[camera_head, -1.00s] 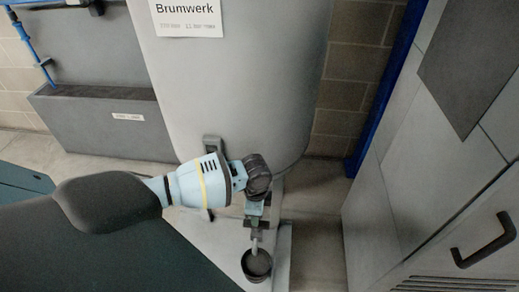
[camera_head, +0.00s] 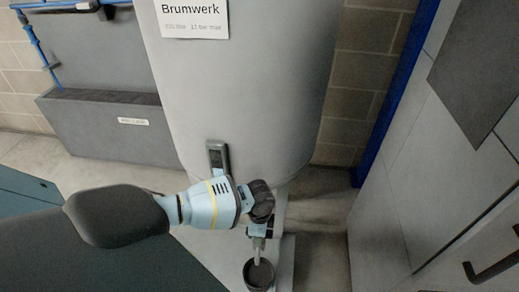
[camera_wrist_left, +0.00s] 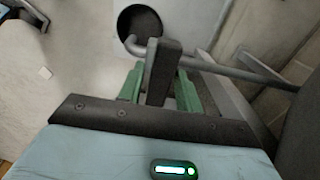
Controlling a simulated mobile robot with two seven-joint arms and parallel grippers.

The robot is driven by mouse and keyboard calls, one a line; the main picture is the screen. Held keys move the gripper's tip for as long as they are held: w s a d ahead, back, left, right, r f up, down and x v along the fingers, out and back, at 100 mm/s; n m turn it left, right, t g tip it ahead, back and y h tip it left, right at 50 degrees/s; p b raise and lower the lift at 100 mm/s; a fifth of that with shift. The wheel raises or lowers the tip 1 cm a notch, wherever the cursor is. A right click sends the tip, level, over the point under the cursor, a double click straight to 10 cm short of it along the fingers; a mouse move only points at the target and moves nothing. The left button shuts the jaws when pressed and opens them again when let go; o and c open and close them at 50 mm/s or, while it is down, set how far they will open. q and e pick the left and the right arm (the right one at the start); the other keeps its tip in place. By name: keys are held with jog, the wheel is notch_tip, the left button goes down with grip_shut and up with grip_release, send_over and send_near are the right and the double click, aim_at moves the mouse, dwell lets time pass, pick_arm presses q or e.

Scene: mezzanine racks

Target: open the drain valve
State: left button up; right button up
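The drain valve's dark lever (camera_wrist_left: 163,72) stands between the green-padded fingers of my left gripper (camera_wrist_left: 160,88) in the left wrist view. The fingers appear closed against its two sides. In the head view my left gripper (camera_head: 259,232) is low in front of the grey tank (camera_head: 245,85), just above the drain outlet. A bent grey drain pipe (camera_wrist_left: 205,66) runs beside the lever and ends over a black cup (camera_wrist_left: 139,22). The cup (camera_head: 259,275) also shows in the head view. The valve body is mostly hidden by my gripper. My right gripper is out of view.
A dark gauge-like fitting (camera_head: 218,157) sits on the tank just above my left wrist. A grey cabinet with a black handle (camera_head: 490,268) stands close on the right. A grey trough (camera_head: 100,125) is at the back left. Bare floor (camera_head: 322,235) lies right of the tank.

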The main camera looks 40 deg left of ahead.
pick_arm(q)
grip_shut()
